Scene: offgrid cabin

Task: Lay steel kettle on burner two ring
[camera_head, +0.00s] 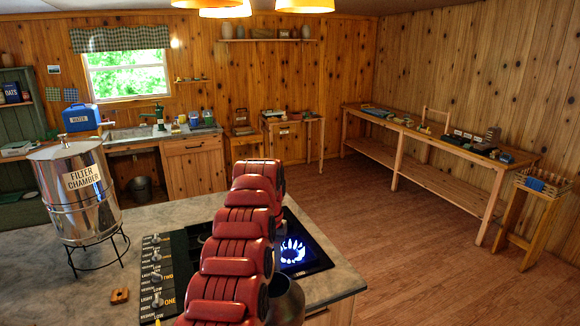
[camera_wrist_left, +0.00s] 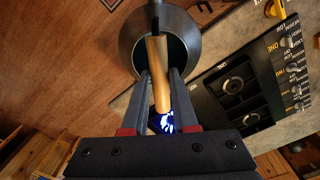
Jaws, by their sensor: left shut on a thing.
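The steel kettle (camera_head: 288,300) is a dark grey metal pot, partly hidden behind my red arm at the near edge of the stove. In the left wrist view the kettle (camera_wrist_left: 127,42) hangs by its wooden handle (camera_wrist_left: 157,65) between the fingers of my left gripper (camera_wrist_left: 160,75), which is shut on that handle. The cooktop (camera_head: 312,262) is a black panel with a lit blue flame (camera_head: 292,250) on its right side; the flame also shows in the wrist view (camera_wrist_left: 162,122). Unlit burners (camera_wrist_left: 231,85) lie nearer the knobs labelled ONE and TWO. My right gripper is out of view.
The steel filter chamber (camera_head: 80,205) stands on a wire stand on the grey counter (camera_head: 130,225), left of the stove knobs (camera_head: 157,275). A small wooden piece (camera_head: 119,296) lies near them. Open wooden floor (camera_head: 400,260) lies right of the counter.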

